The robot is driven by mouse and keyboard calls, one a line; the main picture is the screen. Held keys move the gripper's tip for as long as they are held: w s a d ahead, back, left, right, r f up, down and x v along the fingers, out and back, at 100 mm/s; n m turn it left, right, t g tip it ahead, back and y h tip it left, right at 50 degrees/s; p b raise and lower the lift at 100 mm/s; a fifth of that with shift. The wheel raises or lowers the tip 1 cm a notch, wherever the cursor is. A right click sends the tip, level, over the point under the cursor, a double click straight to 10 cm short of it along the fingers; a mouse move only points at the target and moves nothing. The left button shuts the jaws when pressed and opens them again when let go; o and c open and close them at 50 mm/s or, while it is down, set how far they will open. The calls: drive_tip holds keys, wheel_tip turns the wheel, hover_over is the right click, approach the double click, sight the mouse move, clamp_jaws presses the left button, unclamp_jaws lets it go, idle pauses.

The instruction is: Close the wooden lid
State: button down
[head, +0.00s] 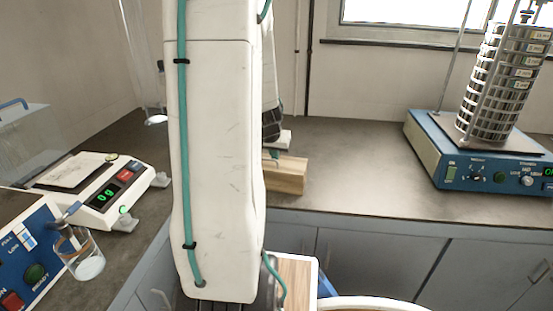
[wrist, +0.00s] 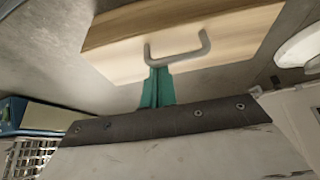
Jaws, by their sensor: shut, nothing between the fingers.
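The wooden lid (wrist: 190,30) is a pale, grained piece with a grey bar handle (wrist: 180,58), seen close up in the wrist view. In the head view the wooden piece (head: 288,178) lies on the counter, partly hidden behind my arm; I cannot tell there how far the lid is open. My gripper (wrist: 157,74) has teal fingers held together and empty. Its tips are at the left end of the handle in the wrist view; I cannot tell whether they touch it. In the head view only a bit of the gripper shows above the wood, past my arm.
The blue sieve shaker (head: 465,155) with its sieve stack (head: 500,85) stands at the right. A white balance (head: 92,190), a blue control box (head: 30,245) and a glass beaker (head: 82,262) are at the left. The counter between the wood and the shaker is clear.

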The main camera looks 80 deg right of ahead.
drive_tip(key=shift+d+r, duration=0.55)
drive_tip(key=shift+r, duration=0.3)
drive_tip(key=w+a, duration=0.1)
drive_tip(key=a, duration=0.9)
drive_tip(key=shift+f, duration=0.45)
drive_tip(key=w+a+r+n+y, duration=0.2)
drive_tip(key=w+a+r+n, duration=0.15)
drive_tip(key=a, duration=0.45)
drive_tip(key=w+a+r+n+y, duration=0.1)
drive_tip(key=w+a+r+n, duration=0.15)
drive_tip(key=w+a, duration=0.35)
drive_tip(key=w+a+r+n+y, duration=0.2)
drive_tip(key=w+a+n, duration=0.15)
drive_tip(key=a, duration=0.55)
drive_tip(key=w+a+r+n+t, duration=0.1)
drive_tip(key=a+r+n, duration=0.2)
drive_tip(key=a, duration=0.6)
drive_tip(key=w+a+r+n+t, duration=0.1)
drive_tip(key=a+r+n, duration=0.2)
drive_tip(key=a+n, duration=0.3)
drive_tip(key=a, duration=0.4)
drive_tip(key=shift+w+n+y, duration=0.2)
drive_tip(key=shift+n+y, duration=0.1)
drive_tip(key=shift+n, duration=0.05)
